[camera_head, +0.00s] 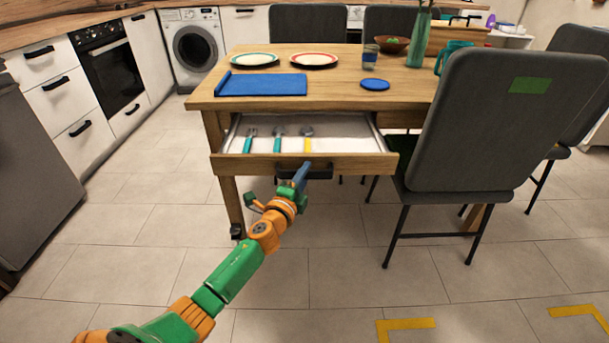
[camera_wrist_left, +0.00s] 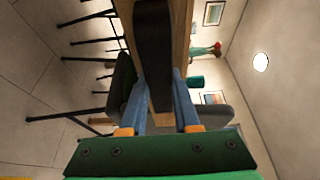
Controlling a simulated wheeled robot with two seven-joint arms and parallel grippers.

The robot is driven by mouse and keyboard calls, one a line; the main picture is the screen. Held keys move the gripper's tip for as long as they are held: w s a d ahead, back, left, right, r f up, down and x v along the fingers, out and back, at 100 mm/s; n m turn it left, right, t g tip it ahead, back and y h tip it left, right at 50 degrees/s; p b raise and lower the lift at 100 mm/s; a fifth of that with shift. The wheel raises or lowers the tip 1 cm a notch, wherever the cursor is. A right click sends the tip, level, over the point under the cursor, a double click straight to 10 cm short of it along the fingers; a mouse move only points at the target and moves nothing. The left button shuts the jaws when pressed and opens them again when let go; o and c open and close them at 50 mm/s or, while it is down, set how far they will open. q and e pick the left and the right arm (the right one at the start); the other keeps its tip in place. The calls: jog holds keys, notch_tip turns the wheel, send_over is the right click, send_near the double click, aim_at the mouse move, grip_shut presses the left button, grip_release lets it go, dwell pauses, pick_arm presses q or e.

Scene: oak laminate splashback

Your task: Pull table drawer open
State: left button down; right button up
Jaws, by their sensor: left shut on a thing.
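The table drawer (camera_head: 230,163) stands pulled out from under the wooden table (camera_head: 420,88), with its white inside showing. Several utensils with teal and yellow handles lie in it. A dark handle (camera_head: 318,171) is on the drawer front. My left gripper (camera_head: 299,175) is at this handle, with its blue fingers shut on it. In the left wrist view the dark handle (camera_wrist_left: 153,50) lies between the two blue fingers. My right gripper is in neither view.
A grey chair (camera_head: 470,125) stands close to the right of the drawer. Plates, a blue board (camera_head: 262,85), a blue disc and a cup are on the tabletop. The tiled floor (camera_head: 150,215) in front and to the left is clear.

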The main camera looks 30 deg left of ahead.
pick_arm(q)
jog(key=shift+s+d, duration=0.1)
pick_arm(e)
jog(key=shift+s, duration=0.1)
pick_arm(q)
jog(key=c, duration=0.6)
grip_release()
jog(key=shift+c, duration=0.2)
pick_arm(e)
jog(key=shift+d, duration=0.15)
pick_arm(q)
jog(key=s+d+p, duration=0.1)
jog(key=s, duration=0.6)
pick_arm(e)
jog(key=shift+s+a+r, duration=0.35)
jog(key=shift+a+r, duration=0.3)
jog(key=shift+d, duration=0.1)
